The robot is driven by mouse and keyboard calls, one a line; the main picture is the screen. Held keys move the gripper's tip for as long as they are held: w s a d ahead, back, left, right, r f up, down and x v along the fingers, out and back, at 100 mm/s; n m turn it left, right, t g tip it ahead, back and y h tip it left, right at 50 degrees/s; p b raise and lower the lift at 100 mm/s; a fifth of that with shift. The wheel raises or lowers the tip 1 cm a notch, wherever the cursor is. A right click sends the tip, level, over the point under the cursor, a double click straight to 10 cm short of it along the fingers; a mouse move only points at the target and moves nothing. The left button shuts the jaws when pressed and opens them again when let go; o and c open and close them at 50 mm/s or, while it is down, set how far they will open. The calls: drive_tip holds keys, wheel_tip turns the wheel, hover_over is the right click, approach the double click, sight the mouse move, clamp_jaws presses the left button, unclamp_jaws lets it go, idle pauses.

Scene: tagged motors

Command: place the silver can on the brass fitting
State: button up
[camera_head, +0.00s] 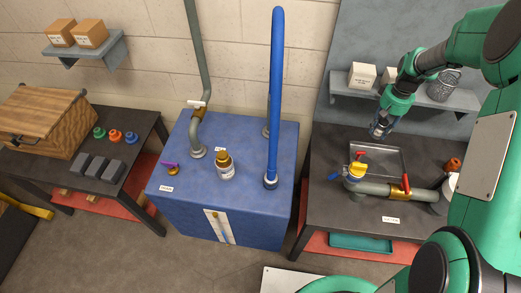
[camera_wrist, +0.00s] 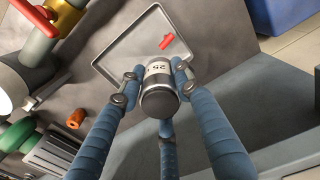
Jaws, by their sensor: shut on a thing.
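My gripper (camera_head: 382,124) is shut on the silver can (camera_wrist: 160,96), which carries a "25" label. In the wrist view the fingers of my gripper (camera_wrist: 154,80) close around the can. They hold it above the grey metal tray (camera_head: 391,159) on the right table. A brass-coloured fitting (camera_head: 399,190) sits on the grey pipe in front of the tray, under a red handle. It also shows in the wrist view (camera_wrist: 47,29), to the left of the can. A separate copper-brown ring (camera_head: 453,164) stands to the right. I cannot tell for certain which piece is the task's fitting.
A yellow piece (camera_head: 358,169) with red and blue handles stands at the pipe's left end. A red object (camera_wrist: 167,42) lies in the tray. A shelf (camera_head: 350,93) with boxes and a grey basket is behind. The blue tank (camera_head: 200,230) stands left of the table.

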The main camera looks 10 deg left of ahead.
drive_tip(key=s+a+n+p, duration=0.1)
drive_tip(key=s+a+n, duration=0.25)
drive_tip(key=a, duration=1.05)
drive_tip(key=s+a+n, duration=0.2)
drive_tip(key=s+a, duration=0.2)
drive_tip(key=a, duration=1.1)
drive_tip(key=s+a+n+p, duration=0.1)
drive_tip(key=s+a+n, duration=0.3)
drive_tip(key=s+a, duration=1.6)
drive_tip(key=shift+n, duration=0.35)
drive_tip(key=w+a, duration=0.3)
drive_tip(key=w, duration=0.1)
drive_tip(key=w+a+f, duration=0.1)
drive_tip(key=w+a, duration=0.6)
drive_tip(key=w, duration=0.1)
drive_tip(key=shift+w+a+f+b, duration=0.1)
drive_tip(key=shift+a+f+b, duration=0.05)
drive_tip(key=shift+f+b, duration=0.15)
